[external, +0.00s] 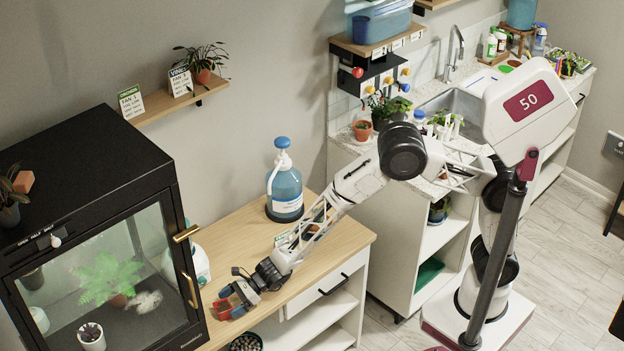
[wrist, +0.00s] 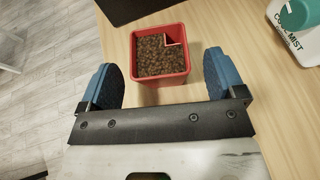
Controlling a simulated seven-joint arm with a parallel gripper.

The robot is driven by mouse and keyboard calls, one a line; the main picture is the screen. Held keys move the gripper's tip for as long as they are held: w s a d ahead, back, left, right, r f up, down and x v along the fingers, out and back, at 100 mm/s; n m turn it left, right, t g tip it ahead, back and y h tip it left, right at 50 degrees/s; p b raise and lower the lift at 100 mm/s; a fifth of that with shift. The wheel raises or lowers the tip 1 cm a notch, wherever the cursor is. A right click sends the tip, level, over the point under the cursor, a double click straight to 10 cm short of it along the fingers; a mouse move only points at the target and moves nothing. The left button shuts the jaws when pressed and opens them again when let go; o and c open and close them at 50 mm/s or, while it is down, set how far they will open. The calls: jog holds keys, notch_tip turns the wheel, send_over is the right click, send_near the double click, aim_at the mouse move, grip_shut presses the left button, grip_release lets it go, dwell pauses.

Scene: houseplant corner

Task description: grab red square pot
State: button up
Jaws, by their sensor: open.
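The red square pot (wrist: 160,81) is filled with brown pellets or soil and has a small square corner section inside its rim. In the wrist view it stands on the wooden counter (wrist: 260,90), just ahead of my gripper (wrist: 164,75). My gripper is open, with one blue finger pad on each side of the pot's near part and a visible gap on both sides. In the external view my gripper (external: 236,297) is low over the counter's front left, and red of the pot shows partly hidden between the fingers.
A black glass-fronted cabinet (external: 100,150) stands just left of my gripper, with gold handles. A blue pump bottle (external: 285,190) stands further back on the counter. A white bottle with a green cap (wrist: 298,25) is right of the pot. The counter between is clear.

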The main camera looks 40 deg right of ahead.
aim_at(223, 307)
jog(key=shift+x, duration=1.55)
jog(key=shift+c, duration=0.2)
jog(key=c, duration=1)
jog(key=shift+r, duration=0.1)
jog(key=shift+r, duration=0.7)
notch_tip(223, 307, up, 2)
jog(key=s+d, duration=0.3)
jog(key=d, duration=0.1)
jog(key=s+d+r, duration=0.1)
jog(key=s+d, duration=0.2)
jog(key=d, duration=0.1)
jog(key=s+d, duration=0.4)
jog(key=shift+d+r, duration=0.25)
